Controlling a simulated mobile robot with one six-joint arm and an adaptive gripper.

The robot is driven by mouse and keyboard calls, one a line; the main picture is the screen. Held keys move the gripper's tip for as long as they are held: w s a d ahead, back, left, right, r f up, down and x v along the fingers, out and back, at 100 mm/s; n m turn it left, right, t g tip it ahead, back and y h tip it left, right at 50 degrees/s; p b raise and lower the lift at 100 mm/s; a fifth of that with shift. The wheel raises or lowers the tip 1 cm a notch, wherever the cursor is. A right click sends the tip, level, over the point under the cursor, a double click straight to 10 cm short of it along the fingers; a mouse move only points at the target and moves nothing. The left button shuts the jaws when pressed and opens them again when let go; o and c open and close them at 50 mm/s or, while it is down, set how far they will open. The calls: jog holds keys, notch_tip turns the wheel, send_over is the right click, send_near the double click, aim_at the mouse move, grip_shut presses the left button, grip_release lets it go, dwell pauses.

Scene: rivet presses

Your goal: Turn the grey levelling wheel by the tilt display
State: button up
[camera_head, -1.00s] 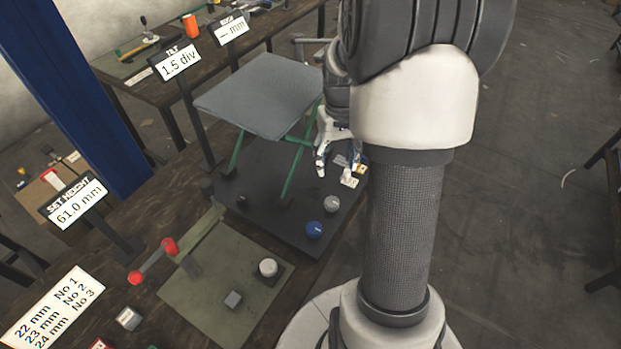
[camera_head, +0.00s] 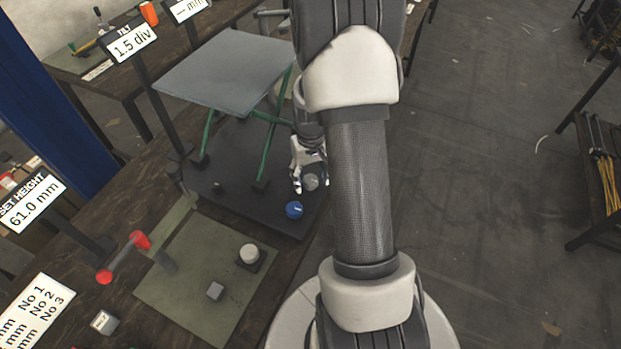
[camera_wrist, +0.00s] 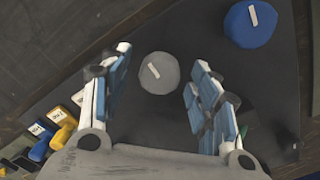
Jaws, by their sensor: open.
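The grey levelling wheel (camera_wrist: 159,73) has a white mark and sits on the dark base plate (camera_wrist: 200,45). In the head view the grey wheel (camera_head: 310,182) shows just right of my gripper's fingers. My gripper (camera_head: 303,181) is open and empty. In the wrist view its two blue-padded fingers (camera_wrist: 162,95) stand apart, with the wheel between and slightly beyond their tips. I cannot tell whether they touch it. The tilt display (camera_head: 131,43) reads 1.5 div.
A blue wheel (camera_wrist: 250,23) sits near the grey one, also in the head view (camera_head: 294,209). A grey platform (camera_head: 228,73) on green legs rises behind. Yellow and blue pieces (camera_wrist: 55,130) lie at the wrist view's lower left.

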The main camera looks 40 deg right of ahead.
jog(key=shift+c, duration=0.5)
jog(key=c, duration=1)
jog(key=shift+m, duration=0.4)
jog(key=m+p, duration=0.1)
jog(key=m, duration=0.1)
jog(key=shift+m, duration=0.4)
jog(key=m, duration=0.3)
jog(key=shift+m+p, duration=0.3)
jog(key=shift+m, duration=0.1)
jog(key=m, duration=0.3)
jog(key=shift+m+p, duration=0.45)
jog(key=shift+m, duration=1.65)
